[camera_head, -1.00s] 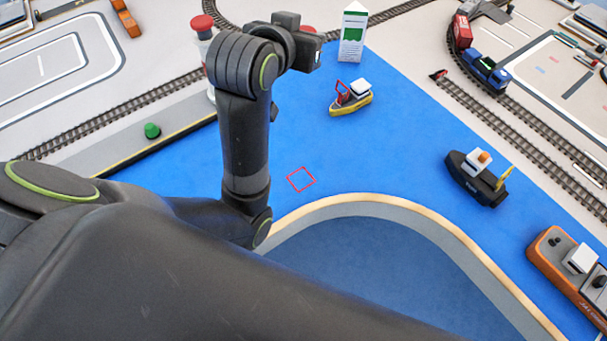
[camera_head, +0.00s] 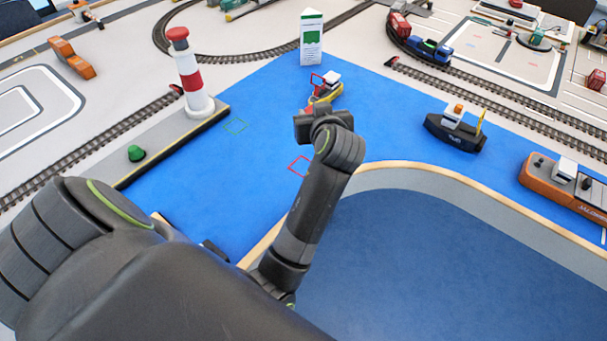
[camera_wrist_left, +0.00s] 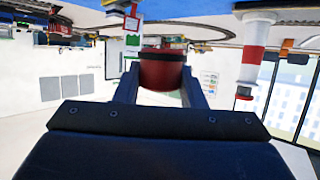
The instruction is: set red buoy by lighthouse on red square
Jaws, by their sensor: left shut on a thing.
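The red buoy (camera_wrist_left: 162,70) is between the two fingers of my left gripper (camera_wrist_left: 160,84) in the left wrist view, which is upside down. In the head view my left gripper (camera_head: 318,116) is above the blue water mat, in front of the yellow boat; its fingers are mostly hidden by the wrist. A bit of red shows just beyond it. The red square outline (camera_head: 300,166) lies on the mat, left of my forearm and partly covered by it. The red-and-white lighthouse (camera_head: 192,80) stands on the grey quay at left, also visible in the left wrist view (camera_wrist_left: 253,55). My right gripper is out of view.
A green buoy (camera_head: 136,153) sits on the quay (camera_head: 105,172). The yellow boat (camera_head: 327,91), white-green marker (camera_head: 312,38), black tug (camera_head: 455,130) and orange ship (camera_head: 565,183) stand around.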

